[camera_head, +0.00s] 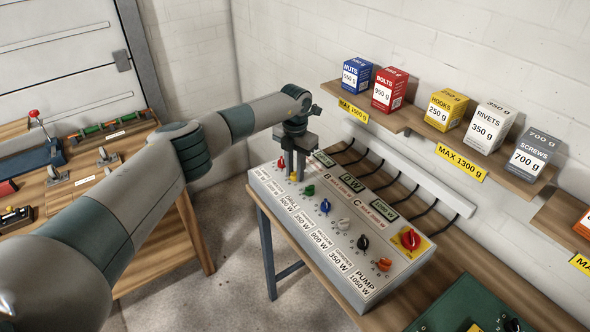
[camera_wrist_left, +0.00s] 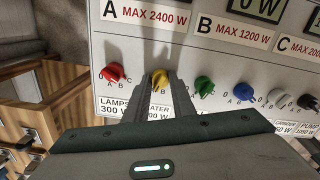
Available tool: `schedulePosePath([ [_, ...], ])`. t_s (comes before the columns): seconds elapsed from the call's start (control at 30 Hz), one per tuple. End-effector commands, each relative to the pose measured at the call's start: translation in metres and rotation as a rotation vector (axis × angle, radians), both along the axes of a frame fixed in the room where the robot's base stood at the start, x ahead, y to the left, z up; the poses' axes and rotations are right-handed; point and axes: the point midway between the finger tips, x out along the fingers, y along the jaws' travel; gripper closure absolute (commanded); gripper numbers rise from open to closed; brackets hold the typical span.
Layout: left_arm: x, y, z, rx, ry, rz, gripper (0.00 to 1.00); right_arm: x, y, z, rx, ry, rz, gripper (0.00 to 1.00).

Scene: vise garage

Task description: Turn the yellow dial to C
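The grey control panel (camera_head: 345,250) carries a row of coloured dials and three small displays. The yellow dial (camera_wrist_left: 160,78) is second from the left, beside the red dial (camera_wrist_left: 114,72); it also shows small in the head view (camera_head: 293,177). My left gripper (camera_wrist_left: 159,84) points down at the panel with one finger on each side of the yellow dial. I cannot tell whether the fingers touch it. The fingers partly hide the dial's letters, so its setting is unclear. My right gripper is in neither view.
Green (camera_head: 308,190), blue (camera_head: 325,207) and other dials stand close to the right along the panel. A large red knob (camera_head: 410,239) is at its right end. A shelf with boxes (camera_head: 388,90) is on the wall above. A cluttered workbench (camera_head: 140,255) stands at left.

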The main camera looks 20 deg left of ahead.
Motion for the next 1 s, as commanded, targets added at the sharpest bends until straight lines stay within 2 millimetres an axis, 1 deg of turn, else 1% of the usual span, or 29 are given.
schedulePosePath([
  [0.33, 0.0, 0.0, 0.0, 0.0, 0.0, 0.022, 1.0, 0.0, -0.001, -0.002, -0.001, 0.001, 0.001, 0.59],
  [0.57, 0.0, 0.0, -0.001, 0.001, 0.0, 0.107, 1.0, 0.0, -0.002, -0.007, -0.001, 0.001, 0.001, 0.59],
  [0.77, 0.0, 0.0, -0.002, 0.001, 0.001, 0.243, 1.0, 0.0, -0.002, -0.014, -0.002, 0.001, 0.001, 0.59],
  [1.0, 0.0, 0.001, -0.001, 0.001, 0.0, 0.46, 1.0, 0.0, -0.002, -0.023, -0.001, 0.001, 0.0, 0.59],
])
